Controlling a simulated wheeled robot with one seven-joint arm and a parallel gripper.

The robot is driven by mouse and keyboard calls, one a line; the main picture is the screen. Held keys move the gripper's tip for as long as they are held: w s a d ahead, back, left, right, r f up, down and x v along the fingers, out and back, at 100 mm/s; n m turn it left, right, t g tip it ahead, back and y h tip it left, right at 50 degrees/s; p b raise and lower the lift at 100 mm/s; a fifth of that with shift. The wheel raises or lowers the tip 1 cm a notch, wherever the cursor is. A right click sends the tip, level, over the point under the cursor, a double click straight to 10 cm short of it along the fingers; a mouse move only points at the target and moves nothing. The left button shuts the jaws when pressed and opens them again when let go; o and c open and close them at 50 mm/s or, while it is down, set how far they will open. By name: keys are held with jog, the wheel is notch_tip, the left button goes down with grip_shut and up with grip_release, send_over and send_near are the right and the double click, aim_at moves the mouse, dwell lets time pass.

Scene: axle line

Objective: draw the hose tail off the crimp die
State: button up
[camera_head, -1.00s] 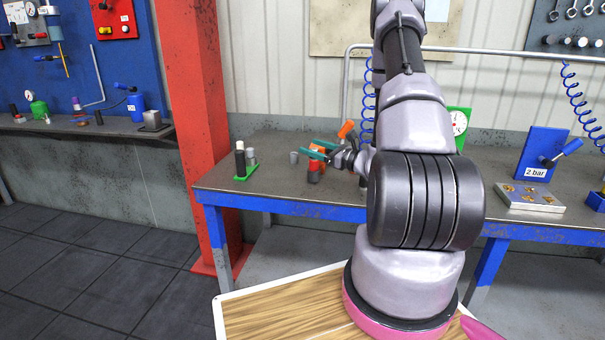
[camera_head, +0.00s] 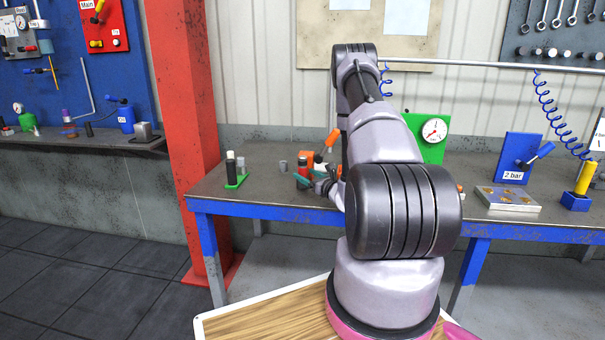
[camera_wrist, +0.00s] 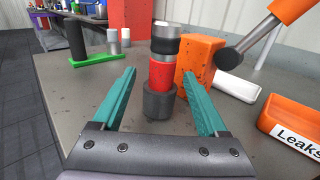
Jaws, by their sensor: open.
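An upright stack stands on the bench in the wrist view: a dark grey cylinder (camera_wrist: 159,101) at the bottom, a red sleeve (camera_wrist: 161,72) above it, then a black band and a silver top (camera_wrist: 166,30). I take the upper red and black part as the hose tail and the grey base as the crimp die, but cannot be sure. My gripper (camera_wrist: 159,78) is open, its teal fingers on either side of the stack with visible gaps. In the head view my gripper (camera_head: 309,180) is low at the stack (camera_head: 303,170), partly hidden by my wrist.
An orange block (camera_wrist: 200,62) with an orange-handled lever (camera_wrist: 262,40) stands close behind and right of the stack. An orange tray labelled "Leaks" (camera_wrist: 290,125) lies right. A green base (camera_wrist: 95,60) with a black post is back left. The bench's left front is clear.

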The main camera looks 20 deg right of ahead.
aim_at(305, 173)
jog(key=shift+w+a, duration=0.15)
jog(key=shift+w, duration=1.4)
grip_shut()
